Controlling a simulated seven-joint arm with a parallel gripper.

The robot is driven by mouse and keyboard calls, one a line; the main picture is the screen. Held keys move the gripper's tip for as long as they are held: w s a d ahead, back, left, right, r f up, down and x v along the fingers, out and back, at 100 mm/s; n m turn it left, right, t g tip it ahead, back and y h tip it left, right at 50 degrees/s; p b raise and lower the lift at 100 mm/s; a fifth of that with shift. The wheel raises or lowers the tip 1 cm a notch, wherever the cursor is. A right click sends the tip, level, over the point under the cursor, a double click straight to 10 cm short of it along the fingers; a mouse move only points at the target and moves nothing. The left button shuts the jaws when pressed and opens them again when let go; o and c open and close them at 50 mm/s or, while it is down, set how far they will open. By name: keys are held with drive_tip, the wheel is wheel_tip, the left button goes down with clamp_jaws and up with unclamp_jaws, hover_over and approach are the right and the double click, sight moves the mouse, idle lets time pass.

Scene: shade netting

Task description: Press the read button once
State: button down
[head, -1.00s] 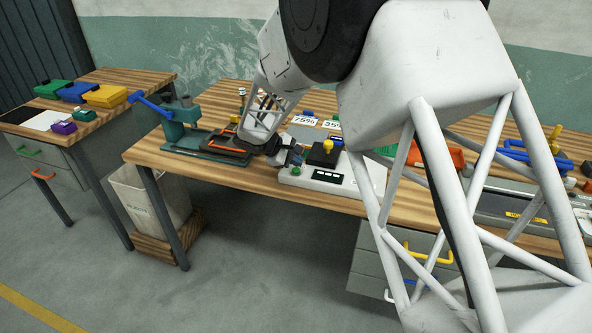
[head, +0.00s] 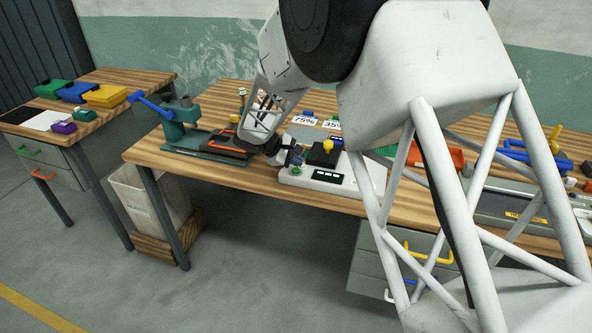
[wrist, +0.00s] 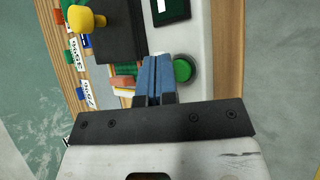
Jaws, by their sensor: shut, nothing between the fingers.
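A green button (wrist: 183,69), the likely read button, stands in a dark round collar on the white device (wrist: 203,28). In the head view the green button (head: 296,170) is at the left front corner of the white device (head: 348,187). My gripper (wrist: 153,60) is shut and empty, its blue-grey fingers side by side. In the wrist view the fingertips are just left of the button. In the head view my gripper (head: 296,157) is right by the button; I cannot tell its height above the device. No label on the button is readable.
The device also carries a black block (head: 322,154) with a yellow knob (head: 328,146) and a dark display (head: 328,176). A teal press (head: 180,122) with a blue lever stands to the left. Percentage cards (head: 305,120) lie behind. The wooden bench front edge is close.

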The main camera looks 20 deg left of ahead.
sight(296, 171)
drive_tip(key=shift+f, duration=0.95)
idle(1.5)
drive_tip(key=shift+r, duration=0.9)
drive_tip(key=shift+r, duration=0.15)
drive_tip(key=shift+r, duration=2.4)
